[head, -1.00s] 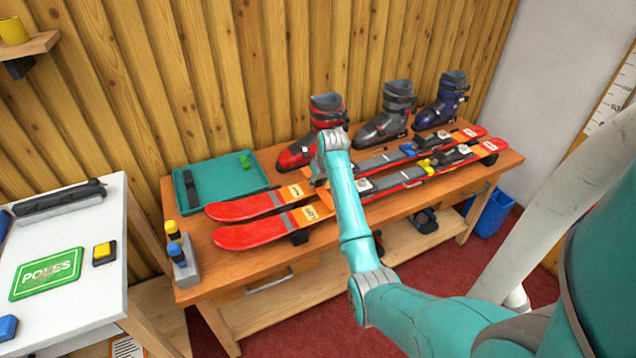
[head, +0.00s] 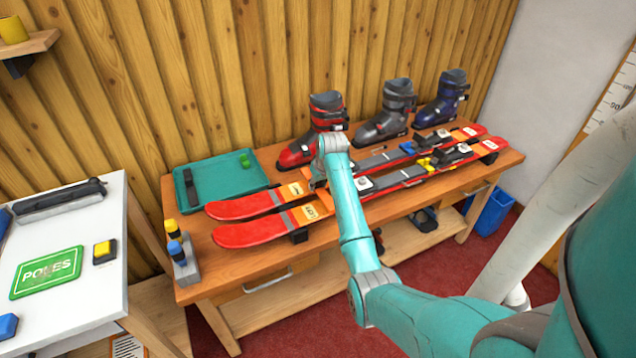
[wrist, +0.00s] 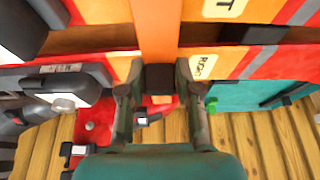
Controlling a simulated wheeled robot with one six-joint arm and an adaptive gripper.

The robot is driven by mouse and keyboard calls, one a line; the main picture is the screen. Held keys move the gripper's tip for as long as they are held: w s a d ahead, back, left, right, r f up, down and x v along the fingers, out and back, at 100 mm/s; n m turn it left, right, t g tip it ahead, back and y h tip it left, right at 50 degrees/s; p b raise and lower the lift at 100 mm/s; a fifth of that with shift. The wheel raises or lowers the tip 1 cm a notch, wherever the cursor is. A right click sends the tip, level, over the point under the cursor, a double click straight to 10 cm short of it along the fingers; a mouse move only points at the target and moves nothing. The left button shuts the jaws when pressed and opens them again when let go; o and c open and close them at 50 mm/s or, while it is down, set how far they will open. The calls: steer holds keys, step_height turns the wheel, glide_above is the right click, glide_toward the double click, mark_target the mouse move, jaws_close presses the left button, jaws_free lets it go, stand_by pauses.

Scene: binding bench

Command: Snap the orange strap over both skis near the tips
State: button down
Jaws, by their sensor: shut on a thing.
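Two red and orange skis lie side by side on the wooden bench, the rear ski (head: 240,207) and the front ski (head: 250,233), with their tips to the left. In the wrist view, the orange strap (wrist: 156,28) runs across both skis and the dark gap between them. My gripper (wrist: 160,80) is shut on a dark block at the strap's end, by the edge of the ski marked RIGHT (wrist: 228,62). I cannot tell whether the strap is fastened.
A teal tray (head: 198,198) with a green item lies behind the ski tips. A red boot (head: 322,118), a grey boot (head: 394,112) and a blue boot (head: 444,98) stand along the back. A grey holder (head: 187,268) stands at the bench's left end.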

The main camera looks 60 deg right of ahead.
steer(key=shift+f, duration=1.3)
steer(key=shift+c, duration=1.2)
jaws_free()
steer(key=shift+r, duration=5.05)
